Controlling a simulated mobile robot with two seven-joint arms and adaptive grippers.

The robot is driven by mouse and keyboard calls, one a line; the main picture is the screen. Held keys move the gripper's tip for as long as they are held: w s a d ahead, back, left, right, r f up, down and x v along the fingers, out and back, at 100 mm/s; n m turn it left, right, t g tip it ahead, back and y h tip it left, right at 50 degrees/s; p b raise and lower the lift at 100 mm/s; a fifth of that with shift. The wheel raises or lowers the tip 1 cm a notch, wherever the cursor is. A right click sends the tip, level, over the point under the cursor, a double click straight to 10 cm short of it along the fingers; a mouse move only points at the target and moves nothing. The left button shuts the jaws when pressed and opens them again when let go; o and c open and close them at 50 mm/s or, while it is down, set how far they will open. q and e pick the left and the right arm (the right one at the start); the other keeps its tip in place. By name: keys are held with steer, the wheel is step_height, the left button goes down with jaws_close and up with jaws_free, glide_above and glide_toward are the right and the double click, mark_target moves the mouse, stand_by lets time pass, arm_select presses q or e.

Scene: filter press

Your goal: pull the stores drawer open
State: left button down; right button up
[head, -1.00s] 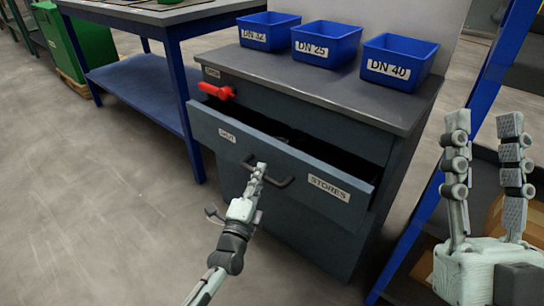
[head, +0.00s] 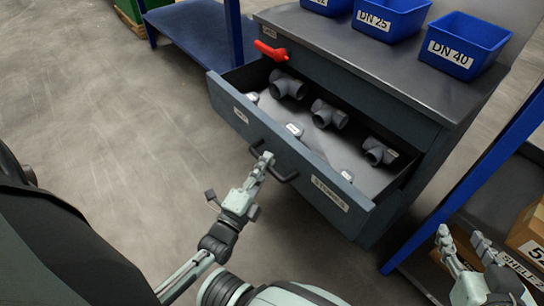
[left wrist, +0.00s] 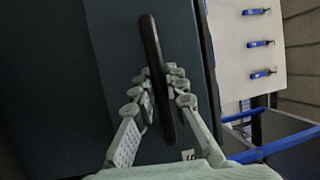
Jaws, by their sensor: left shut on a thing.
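The stores drawer (head: 288,165) is pulled well out of the dark cabinet in the head view, with a STORES label on its front. Grey pipe fittings (head: 329,114), several of them, lie inside it. My left gripper (head: 264,163) is shut on the drawer's dark bar handle (head: 285,178). In the left wrist view the gripper's fingers (left wrist: 162,95) lie on both sides of the handle (left wrist: 158,75). My right gripper (head: 462,246) is at the lower right of the head view, empty, with its fingers apart, away from the drawer.
A red handle (head: 271,51) is on the cabinet face above the drawer. Blue bins (head: 466,46) stand on the cabinet top (head: 350,45). A blue rack with a cardboard box (head: 529,235) is at the right. The floor (head: 110,130) left of the drawer is clear.

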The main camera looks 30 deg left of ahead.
arm_select(q)
steer(key=shift+s, duration=0.2)
arm_select(e)
steer(key=shift+s+d+f, duration=0.2)
steer(key=shift+d+f, duration=0.05)
steer(key=shift+f, duration=0.05)
arm_select(q)
steer(key=c, duration=1.5)
jaws_free()
steer(key=shift+c, duration=0.2)
steer(key=s+f, duration=0.2)
steer(key=s, duration=0.9)
steer(key=shift+s+d, duration=0.3)
steer(key=shift+s, duration=0.1)
steer(key=shift+f, duration=0.15)
